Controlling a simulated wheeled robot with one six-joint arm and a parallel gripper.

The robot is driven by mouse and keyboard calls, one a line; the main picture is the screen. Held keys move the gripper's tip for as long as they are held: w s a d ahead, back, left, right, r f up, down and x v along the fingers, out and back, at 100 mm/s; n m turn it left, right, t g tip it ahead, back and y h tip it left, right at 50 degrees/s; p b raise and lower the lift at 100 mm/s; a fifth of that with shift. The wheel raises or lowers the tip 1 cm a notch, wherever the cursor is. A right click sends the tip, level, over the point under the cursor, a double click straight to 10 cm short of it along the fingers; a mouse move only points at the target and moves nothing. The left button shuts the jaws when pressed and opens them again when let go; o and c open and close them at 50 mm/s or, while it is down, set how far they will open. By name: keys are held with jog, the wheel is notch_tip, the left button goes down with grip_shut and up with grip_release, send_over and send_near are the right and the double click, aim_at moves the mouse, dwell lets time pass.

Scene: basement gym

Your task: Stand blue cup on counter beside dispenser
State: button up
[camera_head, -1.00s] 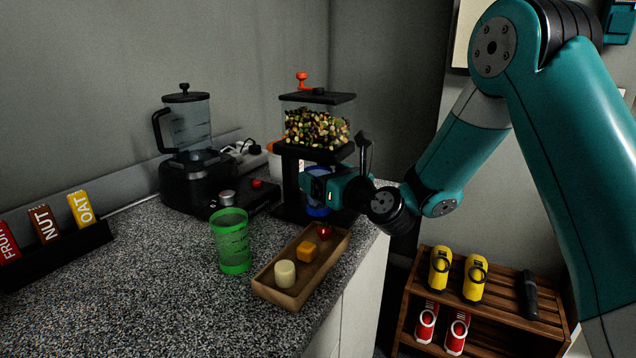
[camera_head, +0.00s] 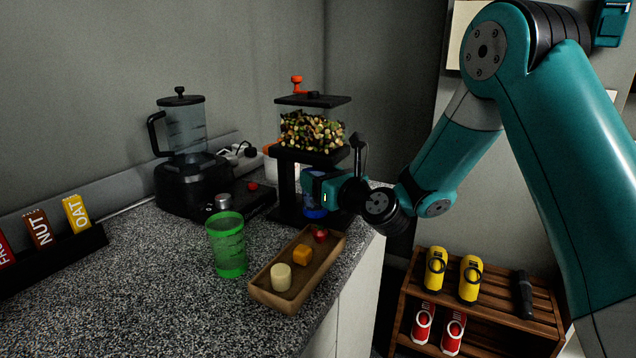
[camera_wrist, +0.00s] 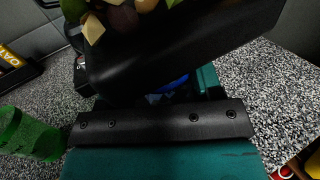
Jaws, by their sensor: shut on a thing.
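The dispenser (camera_head: 312,128) stands at the back right of the counter. It is a black stand with a clear hopper of mixed nuts and an orange-red knob on top. The blue cup (camera_head: 315,212) is under the hopper and partly hidden by my gripper (camera_head: 312,190). My gripper comes in from the right and is shut on the cup. In the wrist view a sliver of the blue cup (camera_wrist: 176,83) shows below the dispenser's dark underside (camera_wrist: 185,50). Whether the cup touches the dispenser's base, and what it contains, I cannot tell.
A green cup (camera_head: 228,245) stands on the speckled counter (camera_head: 150,290). A wooden tray (camera_head: 262,293) with several small pieces lies beside it near the edge. A blender (camera_head: 190,165) is at the back, label blocks (camera_head: 40,228) at left, a shoe rack (camera_head: 490,310) at lower right.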

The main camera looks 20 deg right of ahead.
jog(key=s+d+b, duration=0.6)
jog(key=s+d, duration=0.6)
jog(key=shift+s+d, duration=0.2)
jog(key=shift+s, duration=0.1)
